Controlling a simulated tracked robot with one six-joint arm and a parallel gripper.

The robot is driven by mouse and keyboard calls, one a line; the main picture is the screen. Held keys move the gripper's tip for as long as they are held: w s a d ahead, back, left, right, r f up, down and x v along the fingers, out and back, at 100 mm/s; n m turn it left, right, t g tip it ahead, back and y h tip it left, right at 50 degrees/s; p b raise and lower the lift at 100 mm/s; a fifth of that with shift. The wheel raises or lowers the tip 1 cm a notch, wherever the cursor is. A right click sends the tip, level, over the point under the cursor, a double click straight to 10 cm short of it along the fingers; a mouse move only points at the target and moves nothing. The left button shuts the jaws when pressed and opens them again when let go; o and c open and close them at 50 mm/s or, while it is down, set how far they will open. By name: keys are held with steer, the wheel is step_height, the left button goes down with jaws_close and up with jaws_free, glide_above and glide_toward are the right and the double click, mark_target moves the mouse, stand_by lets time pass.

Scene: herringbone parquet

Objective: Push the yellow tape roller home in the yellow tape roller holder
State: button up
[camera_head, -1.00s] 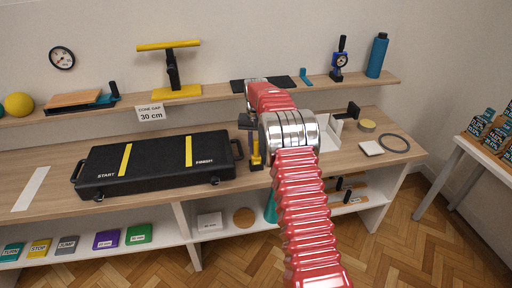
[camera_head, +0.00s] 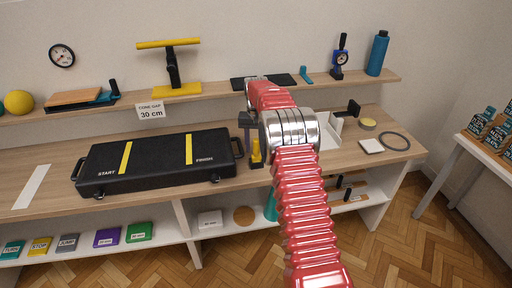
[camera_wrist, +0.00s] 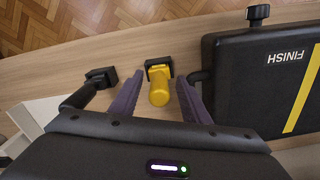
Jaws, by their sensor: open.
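The yellow tape roller (camera_wrist: 159,88) stands between the two purple fingers of my gripper (camera_wrist: 157,80) in the wrist view, with a gap visible on each side. My gripper is open. The black yellow tape roller holder (camera_wrist: 158,62) is at the roller's far end in that view. In the head view the roller (camera_head: 256,151) stands upright on the bench in its dark holder (camera_head: 256,165), just right of the black case. My gripper (camera_head: 247,140) is beside it there, partly hidden by my arm. How deep the roller sits cannot be told.
The black case (camera_head: 155,164) lies close to the roller; its end (camera_wrist: 262,70) is near one finger. A black handle in a black block (camera_wrist: 92,86) is near the other finger. A white tray (camera_head: 330,135) is further right. The bench front edge is close.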

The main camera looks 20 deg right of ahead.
step_height(320, 180, up, 13)
steer(key=shift+r, duration=0.2)
stand_by(0.4)
stand_by(0.7)
steer(key=shift+n, duration=0.4)
step_height(320, 180, down, 4)
steer(key=shift+f, duration=0.15)
steer(key=s+a+r+n+t, duration=0.1)
steer(key=s+a+r, duration=0.3)
steer(key=s, duration=1)
steer(key=s+a+r+n+t, duration=0.2)
steer(key=s+a, duration=0.6)
steer(key=s, duration=0.7)
steer(key=s+a+r+n+t, duration=0.2)
steer(key=s+a+r, duration=0.3)
steer(key=s, duration=1)
steer(key=shift+a+r+t, duration=0.3)
steer(key=shift+a, duration=0.35)
